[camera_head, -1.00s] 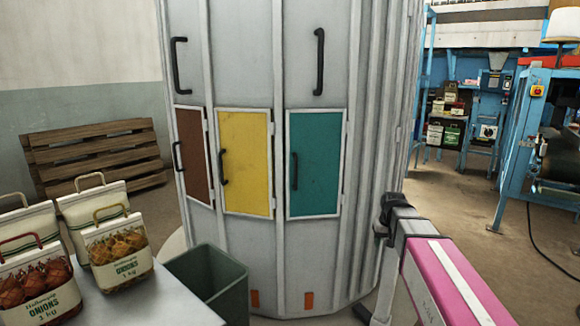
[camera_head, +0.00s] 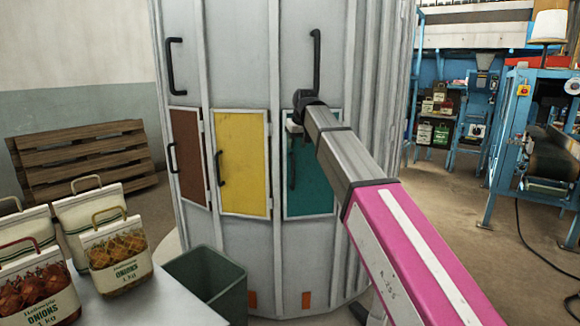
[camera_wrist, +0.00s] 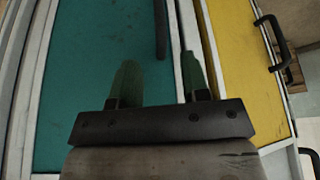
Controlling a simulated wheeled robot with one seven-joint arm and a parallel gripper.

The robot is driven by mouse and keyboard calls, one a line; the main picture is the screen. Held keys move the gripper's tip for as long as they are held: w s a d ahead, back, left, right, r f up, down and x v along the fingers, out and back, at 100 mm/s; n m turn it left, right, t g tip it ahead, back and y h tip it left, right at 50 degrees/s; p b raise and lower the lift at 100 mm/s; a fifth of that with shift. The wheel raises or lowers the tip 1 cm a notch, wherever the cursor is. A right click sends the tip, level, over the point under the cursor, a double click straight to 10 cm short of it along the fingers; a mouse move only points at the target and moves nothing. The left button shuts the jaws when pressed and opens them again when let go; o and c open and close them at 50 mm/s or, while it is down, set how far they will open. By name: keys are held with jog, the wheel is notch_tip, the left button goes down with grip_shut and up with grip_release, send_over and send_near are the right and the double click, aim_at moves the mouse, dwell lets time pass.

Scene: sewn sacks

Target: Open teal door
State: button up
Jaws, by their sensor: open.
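The teal door (camera_head: 316,190) is a shut panel in a white frame, low on the grey cabinet. My arm covers its upper right part in the head view. Its dark vertical handle (camera_head: 293,171) runs along its left side. In the wrist view the teal door (camera_wrist: 85,60) fills the left and the handle (camera_wrist: 161,28) hangs at the top centre. My gripper (camera_wrist: 158,75) is open and empty, its two green fingers apart in front of the door. The handle's visible end lies beyond the fingertips, in line with the gap between them. In the head view my arm hides the fingers.
The yellow door (camera_head: 242,163) and brown door (camera_head: 188,156) are shut to the left. A grey-green bin (camera_head: 205,280) stands below. A table (camera_head: 140,300) with several sacks is at front left. Blue machinery (camera_head: 530,150) stands right, with open floor before it.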

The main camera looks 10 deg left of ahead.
aim_at(294, 161)
jog(key=x, duration=1)
jog(key=shift+w+a+f, duration=0.1)
jog(key=shift+f, duration=0.2)
jog(key=shift+c, duration=0.2)
grip_shut()
